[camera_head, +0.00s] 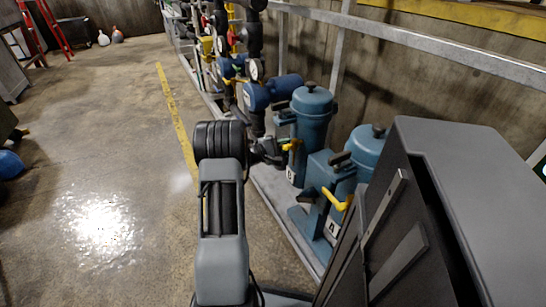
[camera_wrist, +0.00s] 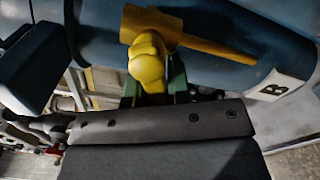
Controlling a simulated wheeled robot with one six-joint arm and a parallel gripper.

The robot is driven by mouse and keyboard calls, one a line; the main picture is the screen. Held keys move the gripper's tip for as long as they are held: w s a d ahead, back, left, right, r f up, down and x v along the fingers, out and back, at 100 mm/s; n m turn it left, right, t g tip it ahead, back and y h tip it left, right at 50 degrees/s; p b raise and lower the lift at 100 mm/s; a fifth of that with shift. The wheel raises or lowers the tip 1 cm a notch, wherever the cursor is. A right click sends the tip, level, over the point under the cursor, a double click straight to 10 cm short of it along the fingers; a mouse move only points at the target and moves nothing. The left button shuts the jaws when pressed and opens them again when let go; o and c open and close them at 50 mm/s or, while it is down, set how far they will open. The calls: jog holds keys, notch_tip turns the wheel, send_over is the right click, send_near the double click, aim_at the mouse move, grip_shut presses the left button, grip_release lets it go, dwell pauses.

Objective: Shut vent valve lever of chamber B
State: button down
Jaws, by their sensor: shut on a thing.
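The chamber B vent valve lever (camera_wrist: 147,62) is yellow, with a rounded end that points toward the wrist camera. A thinner yellow bar (camera_wrist: 215,46) runs right from behind it across a blue body, toward a white label B (camera_wrist: 275,88). My gripper (camera_wrist: 153,78) is shut on the rounded end, with green-edged fingers on either side of it. In the head view my gripper (camera_head: 272,151) reaches the yellow lever (camera_head: 291,145) on the blue chamber B (camera_head: 313,112). My wrist hides part of the lever's near side there.
A second blue chamber (camera_head: 371,143) with its own yellow lever (camera_head: 336,200) stands nearer, on the right. Blue pumps, gauges and pipes (camera_head: 256,95) stand behind. A metal rail (camera_head: 420,42) runs along the wall. The concrete floor (camera_head: 95,170) on the left is mostly clear.

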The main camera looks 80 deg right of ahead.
jog(key=shift+d+r+m+b, duration=0.1)
jog(key=shift+r+m+b, duration=0.15)
jog(key=shift+m+b, duration=0.85)
jog(key=shift+a+r+m+b, duration=0.1)
jog(key=shift+r+m+b, duration=0.15)
jog(key=shift+m+b, duration=0.9)
jog(key=shift+d+r+m+b, duration=0.1)
jog(key=shift+r+m+b, duration=0.25)
jog(key=shift+b, duration=1.35)
jog(key=c, duration=1.1)
grip_release()
jog(key=shift+o, duration=0.2)
jog(key=shift+w, duration=0.1)
jog(key=p+v, duration=0.3)
jog(key=v, duration=1)
jog(key=shift+w, duration=0.25)
